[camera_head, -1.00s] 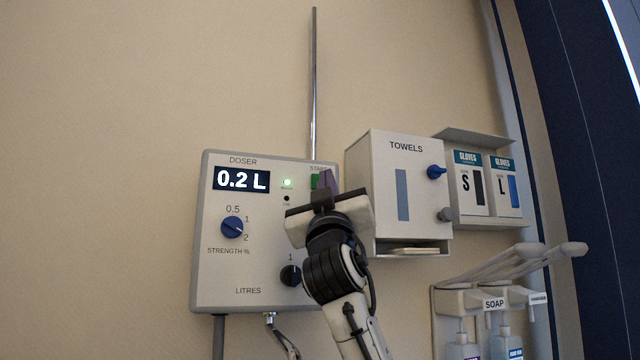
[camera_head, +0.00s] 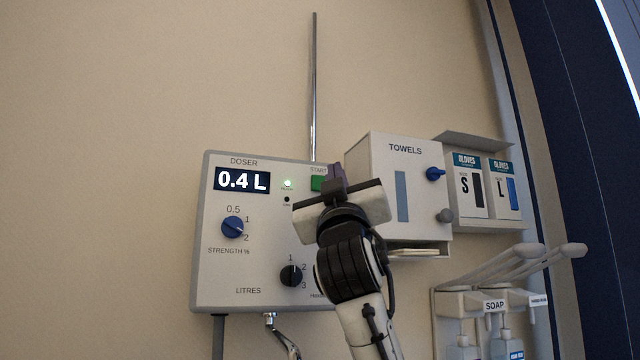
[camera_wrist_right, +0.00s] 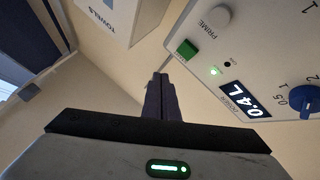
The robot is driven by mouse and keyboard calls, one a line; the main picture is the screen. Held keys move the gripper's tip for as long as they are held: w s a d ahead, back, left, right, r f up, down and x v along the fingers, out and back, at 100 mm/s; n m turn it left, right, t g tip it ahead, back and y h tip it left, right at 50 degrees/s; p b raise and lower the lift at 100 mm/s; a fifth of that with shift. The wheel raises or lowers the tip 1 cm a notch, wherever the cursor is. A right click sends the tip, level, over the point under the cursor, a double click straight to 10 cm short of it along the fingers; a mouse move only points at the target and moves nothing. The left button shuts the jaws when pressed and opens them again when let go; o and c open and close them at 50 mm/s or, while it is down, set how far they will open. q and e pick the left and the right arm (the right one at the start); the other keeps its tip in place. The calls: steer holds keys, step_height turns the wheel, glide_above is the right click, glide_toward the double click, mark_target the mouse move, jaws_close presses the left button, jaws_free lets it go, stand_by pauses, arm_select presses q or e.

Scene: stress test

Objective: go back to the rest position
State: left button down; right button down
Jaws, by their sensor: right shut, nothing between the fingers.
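My right gripper (camera_head: 336,174) is in front of the doser's right edge in the head view, its fingers shut and empty. It also shows in the right wrist view (camera_wrist_right: 160,82), fingers together. The doser (camera_head: 225,280) is a grey-white wall box with a display (camera_head: 242,180) reading 0.4 L and a lit green lamp (camera_head: 288,184). Its green START button (camera_head: 318,184) is beside the fingertips and shows in the wrist view (camera_wrist_right: 187,49), apart from the fingers. My arm hides the doser's lower right part. My left gripper is not in view.
The towel box (camera_head: 375,165) with a blue knob (camera_head: 436,174) is close to the right of my gripper. Glove boxes (camera_head: 484,185) and soap dispensers (camera_head: 490,302) with long levers are farther right. A thin metal pipe (camera_head: 313,90) rises above the doser. The wall at left is bare.

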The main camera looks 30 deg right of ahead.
steer(key=shift+s+a+b, duration=0.25)
steer(key=shift+s+b, duration=0.1)
steer(key=shift+s, duration=0.65)
steer(key=shift+s+a+b, duration=0.2)
steer(key=shift+s+b, duration=0.15)
steer(key=shift+s, duration=0.6)
steer(key=shift+w, duration=0.1)
